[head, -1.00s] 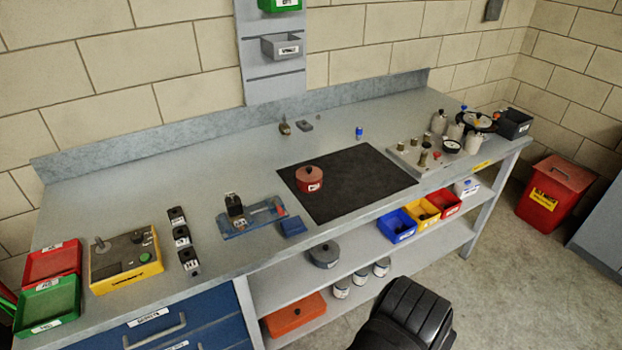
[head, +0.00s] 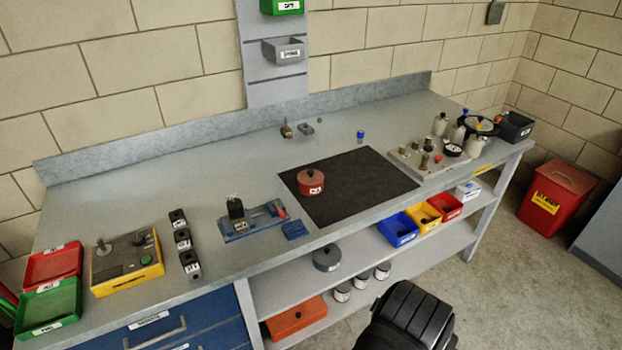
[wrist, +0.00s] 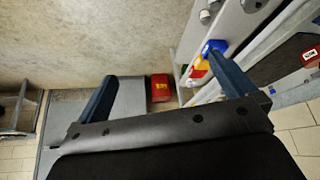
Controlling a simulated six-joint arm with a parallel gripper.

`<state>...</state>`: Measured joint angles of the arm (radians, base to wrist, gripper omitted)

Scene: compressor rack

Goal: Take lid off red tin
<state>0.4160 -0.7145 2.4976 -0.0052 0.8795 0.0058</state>
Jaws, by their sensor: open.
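The red tin (head: 311,184) stands upright on the left part of a dark mat (head: 365,190) on the bench. Its red lid (head: 310,175) sits on top, with a small dark knob in the middle. In the wrist view part of the red tin (wrist: 312,57) shows at the right edge, with its white label. My gripper (wrist: 160,65) is open, with nothing between its two blue fingers, and is well apart from the tin. The fingers do not show in the head view.
A blue vise-like fixture (head: 252,221) and a small blue block (head: 294,229) lie left of the mat. A gauge panel (head: 425,160) stands to the right. The lower shelf holds a grey lidded pot (head: 327,257) and coloured bins (head: 427,215). The mat is otherwise clear.

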